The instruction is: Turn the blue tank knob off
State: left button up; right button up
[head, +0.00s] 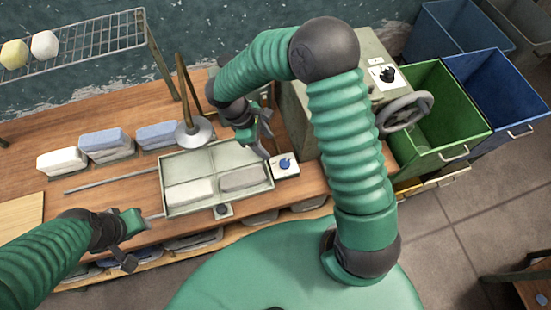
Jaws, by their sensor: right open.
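The blue tank knob (285,163) sits on a small white plate at the right end of a grey divided tank (215,158). Its exact pointer angle is too small to tell. My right gripper (264,141) is open, just up and left of the knob, over the tank's right end, and appears apart from it. My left gripper (131,239) is open and empty at the front edge of the bench, left of the tank. Pale grey blocks (190,190) lie in the tank's front compartments.
A dark knob (222,210) is on the tank's front. Wrapped blocks (105,142) lie left; green bin (440,110) right.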

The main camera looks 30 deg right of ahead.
aim_at(284, 162)
jog(key=p+x, duration=0.1)
jog(key=x, duration=1.1)
jog(key=shift+w+d+f+p, duration=0.1)
jog(key=shift+d+f+p, duration=0.05)
jog(key=shift+d+p, duration=0.15)
jog(key=shift+a+f, duration=0.15)
jog(key=shift+f, duration=0.2)
jog(key=shift+d, duration=0.25)
jog(key=c, duration=1.1)
pick_arm(q)
jog(key=shift+w+d+r, duration=0.1)
jog(key=shift+d+r, duration=0.1)
jog(key=shift+r, duration=0.3)
jog(key=shift+w+d+r, duration=0.1)
jog(key=shift+d+r, duration=0.05)
jog(key=shift+r, duration=0.35)
pick_arm(e)
grip_shut()
